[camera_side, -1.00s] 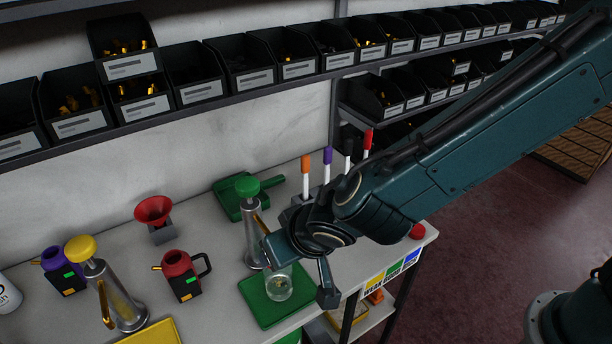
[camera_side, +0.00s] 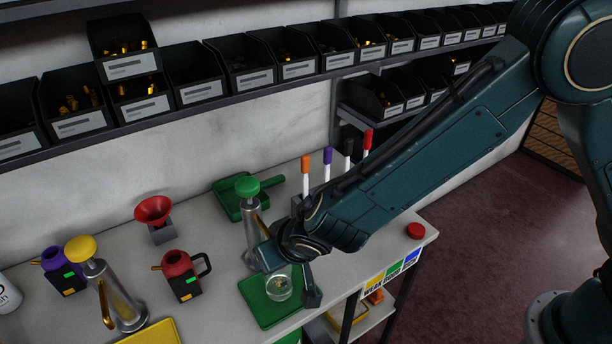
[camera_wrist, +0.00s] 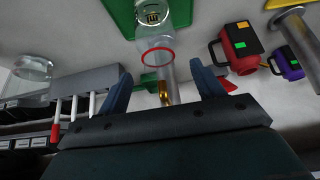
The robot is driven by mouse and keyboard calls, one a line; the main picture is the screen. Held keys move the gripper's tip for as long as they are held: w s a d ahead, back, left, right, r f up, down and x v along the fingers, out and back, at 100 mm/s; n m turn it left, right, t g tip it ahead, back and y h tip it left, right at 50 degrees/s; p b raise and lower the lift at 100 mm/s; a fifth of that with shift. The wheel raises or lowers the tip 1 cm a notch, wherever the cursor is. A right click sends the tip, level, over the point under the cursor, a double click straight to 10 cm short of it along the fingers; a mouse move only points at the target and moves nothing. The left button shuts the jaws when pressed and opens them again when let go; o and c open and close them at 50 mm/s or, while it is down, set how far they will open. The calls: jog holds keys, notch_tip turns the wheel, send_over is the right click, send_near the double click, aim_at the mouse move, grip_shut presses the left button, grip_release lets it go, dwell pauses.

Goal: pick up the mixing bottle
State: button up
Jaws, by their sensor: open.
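The clear mixing bottle (camera_side: 279,288) stands on the green mat (camera_side: 258,303) at the front right of the table. In the wrist view the bottle (camera_wrist: 153,32) shows a red ring at its near end and lies between and beyond the fingertips. My gripper (camera_side: 289,277) is at the bottle, with one finger on its right side and the other on its left, partly hidden by the bottle and wrist. In the wrist view my gripper (camera_wrist: 161,78) is open, with a visible gap between the blue fingers. I cannot tell whether either finger touches the bottle.
A green-topped dispenser (camera_side: 250,225) stands close behind the gripper. A pen rack with upright pens (camera_side: 328,167) is behind the wrist. A red jug (camera_side: 182,278), a yellow-topped dispenser (camera_side: 100,285) and a red funnel (camera_side: 154,212) are to the left. A red button-like object (camera_side: 415,231) is at right.

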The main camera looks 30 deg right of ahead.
jog(key=x, duration=0.4)
dwell(0.5)
jog(key=c, duration=1.4)
jog(key=shift+s, duration=0.1)
grip_shut()
jog(key=shift+r, duration=0.75)
jog(key=s+d, duration=1)
jog(key=s, duration=0.4)
jog(key=shift+s, duration=0.25)
jog(key=shift+s+d, duration=0.1)
jog(key=shift+d, duration=0.05)
